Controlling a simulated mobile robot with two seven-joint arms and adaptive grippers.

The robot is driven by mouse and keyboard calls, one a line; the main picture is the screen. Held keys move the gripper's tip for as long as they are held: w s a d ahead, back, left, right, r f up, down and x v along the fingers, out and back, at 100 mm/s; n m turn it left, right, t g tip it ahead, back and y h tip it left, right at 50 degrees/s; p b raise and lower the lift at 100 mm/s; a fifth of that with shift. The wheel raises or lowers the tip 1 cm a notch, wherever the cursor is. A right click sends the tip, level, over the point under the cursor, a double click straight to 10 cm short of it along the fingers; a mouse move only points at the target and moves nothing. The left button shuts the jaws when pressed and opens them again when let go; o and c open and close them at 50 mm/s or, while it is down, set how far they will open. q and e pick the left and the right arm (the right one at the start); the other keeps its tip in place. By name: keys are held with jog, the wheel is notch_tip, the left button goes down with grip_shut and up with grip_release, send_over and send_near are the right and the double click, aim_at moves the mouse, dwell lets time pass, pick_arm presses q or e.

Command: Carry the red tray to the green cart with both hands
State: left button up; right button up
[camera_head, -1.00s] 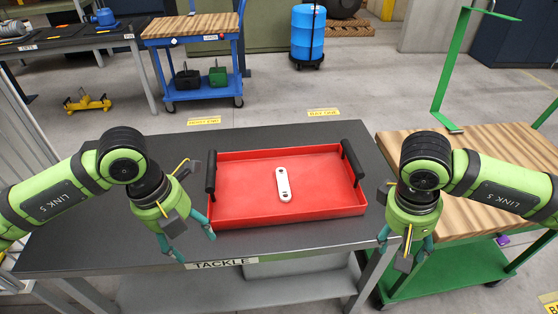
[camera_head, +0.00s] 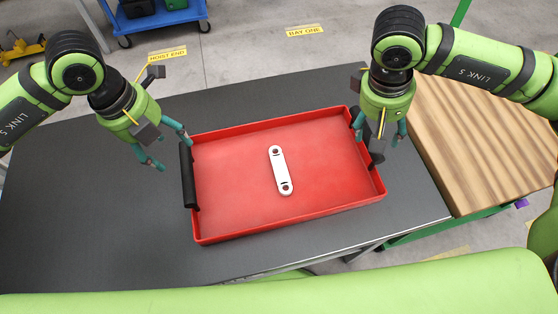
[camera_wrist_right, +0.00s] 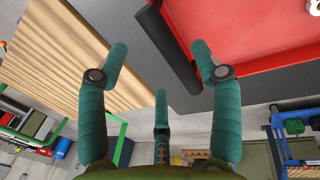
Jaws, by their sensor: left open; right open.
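The red tray (camera_head: 230,195) lies on the dark table, with a white link-shaped part (camera_head: 280,170) inside it. My left gripper (camera_head: 174,152) is open, just above and left of the left handle. My right gripper (camera_head: 375,135) is open above the tray's right edge; in the wrist view the handle lies between its spread fingers. The green cart (camera_head: 485,130) with a striped wooden top stands to the right of the table.
The dark table (camera_head: 90,220) has bare room left of the tray. A blue cart (camera_head: 160,18) stands on the floor behind. Yellow floor labels read HOIST END (camera_head: 167,55) and BAY ONE (camera_head: 305,31). The green cart's visible top is clear.

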aim_at(181, 157)
jog(key=shift+s, duration=0.1)
pick_arm(q)
jog(key=shift+s+f, duration=0.1)
jog(key=shift+f, duration=0.1)
pick_arm(e)
jog(key=shift+f, duration=0.25)
pick_arm(q)
jog(key=shift+w+d+f, duration=0.1)
jog(key=shift+d+f, duration=0.15)
jog(key=shift+f, duration=0.85)
jog(key=shift+w+d+f, duration=0.1)
jog(key=shift+d+f, duration=0.1)
jog(key=shift+f, duration=0.9)
jog(key=shift+w+d+f, duration=0.1)
jog(key=shift+d+f, duration=0.15)
jog(key=shift+f, duration=0.85)
pick_arm(e)
jog(key=shift+w+d+f, duration=0.1)
jog(key=shift+d+f, duration=0.15)
jog(key=shift+f, duration=0.85)
jog(key=shift+w+d+f, duration=0.1)
jog(key=shift+d+f, duration=0.1)
jog(key=shift+f, duration=0.85)
jog(key=shift+w+d+f, duration=0.1)
jog(key=shift+d+f, duration=0.15)
jog(key=shift+f, duration=0.85)
pick_arm(q)
grip_shut()
pick_arm(e)
grip_shut()
